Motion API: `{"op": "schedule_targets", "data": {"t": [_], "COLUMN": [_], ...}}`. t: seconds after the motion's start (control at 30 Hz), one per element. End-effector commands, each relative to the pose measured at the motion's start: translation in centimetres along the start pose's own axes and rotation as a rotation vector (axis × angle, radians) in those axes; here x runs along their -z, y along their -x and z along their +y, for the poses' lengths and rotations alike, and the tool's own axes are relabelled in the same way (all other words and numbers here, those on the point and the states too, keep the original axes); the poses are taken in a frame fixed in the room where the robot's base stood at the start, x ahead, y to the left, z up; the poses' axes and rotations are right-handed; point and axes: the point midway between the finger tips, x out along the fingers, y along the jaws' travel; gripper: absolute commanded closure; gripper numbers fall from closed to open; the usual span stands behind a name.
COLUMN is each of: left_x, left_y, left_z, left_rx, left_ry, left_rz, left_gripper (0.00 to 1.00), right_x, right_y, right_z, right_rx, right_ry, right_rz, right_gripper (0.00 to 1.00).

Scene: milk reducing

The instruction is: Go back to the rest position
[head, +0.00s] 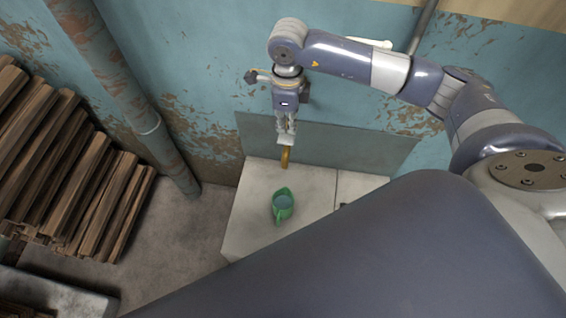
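My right gripper (286,138) hangs pointing down near the back of the pale counter (250,228), its arm reaching in from the right. Its fingers look close together, but the view does not show clearly whether they are shut. A small brass-coloured piece (285,158) shows right below the fingertips; I cannot tell whether they touch it. A green jug (283,206) stands on the counter below and in front of the gripper, apart from it. My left gripper is not in view.
A grey back panel (345,150) rises behind the counter against the worn blue wall (190,60). A rusty pipe (125,85) runs down the wall at left. Stacked wood (80,185) fills the far left. Bare floor (175,235) lies between wood and counter.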

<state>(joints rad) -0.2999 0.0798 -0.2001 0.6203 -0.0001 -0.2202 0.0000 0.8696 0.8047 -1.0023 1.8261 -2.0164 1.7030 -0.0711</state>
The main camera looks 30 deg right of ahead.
Motion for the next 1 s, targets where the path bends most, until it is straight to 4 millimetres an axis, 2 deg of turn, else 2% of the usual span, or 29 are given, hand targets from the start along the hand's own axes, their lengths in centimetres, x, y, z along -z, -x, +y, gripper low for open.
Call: {"op": "schedule_targets", "data": {"t": [0.03, 0.17, 0.67, 0.77, 0.87, 0.97, 1.0], "left_x": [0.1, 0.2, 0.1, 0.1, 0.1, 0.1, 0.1], "left_y": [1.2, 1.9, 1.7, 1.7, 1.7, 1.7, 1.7], "left_z": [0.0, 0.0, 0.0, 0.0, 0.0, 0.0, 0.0], "left_rx": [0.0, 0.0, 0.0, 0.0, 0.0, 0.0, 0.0], "left_ry": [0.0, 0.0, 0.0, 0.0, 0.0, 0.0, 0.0], "left_rz": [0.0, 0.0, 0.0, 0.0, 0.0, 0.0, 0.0], "left_gripper": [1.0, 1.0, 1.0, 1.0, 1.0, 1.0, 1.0], "right_x": [0.0, 0.0, 0.0, -0.5, -2.4, -5.8, -7.4], "right_y": [1.8, 3.4, 3.4, 3.2, 2.8, 2.7, 3.0], "right_z": [-0.1, 0.0, 0.0, 0.5, 2.6, 6.7, 8.7], "right_rx": [0.003, 0.001, 0.0, -0.014, -0.073, -0.189, -0.25], "right_ry": [0.0, -0.001, -0.001, 0.005, 0.022, 0.043, 0.046], "right_rz": [-0.001, 0.0, 0.0, -0.018, -0.092, -0.237, -0.31], "right_gripper": [1.0, 1.0, 1.0, 1.0, 1.0, 1.0, 1.0]}}
